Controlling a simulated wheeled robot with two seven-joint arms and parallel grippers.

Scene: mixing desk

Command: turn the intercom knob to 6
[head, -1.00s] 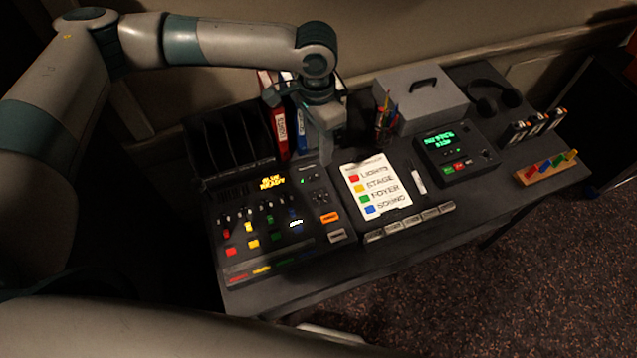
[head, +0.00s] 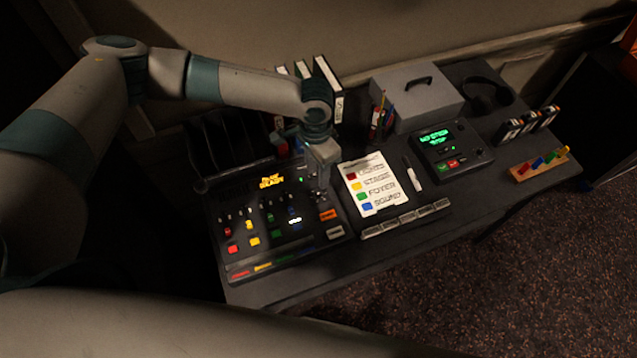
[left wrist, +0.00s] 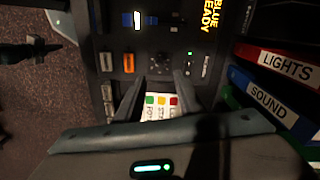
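The mixing console (head: 237,268) has coloured sliders and a yellow display, and stands at the left of the desk. My left gripper (head: 322,188) is low over its right part. In the left wrist view my gripper (left wrist: 160,80) is open, its two fingers apart with nothing held between them. A cluster of small round dark controls (left wrist: 160,62) lies just beyond the fingertips. I cannot tell contact. A box with a green display (head: 436,139) stands farther right, with a small dark knob (head: 478,152) on its face. No label says which knob is the intercom's, and no setting is readable. My right gripper is not in view.
A card with coloured labels (head: 378,183) and a marker (head: 414,176) lie right of the gripper. Labelled binders (left wrist: 275,60) stand close by it. A grey case (head: 415,97), headphones (head: 488,92) and a pen holder (head: 381,122) are behind.

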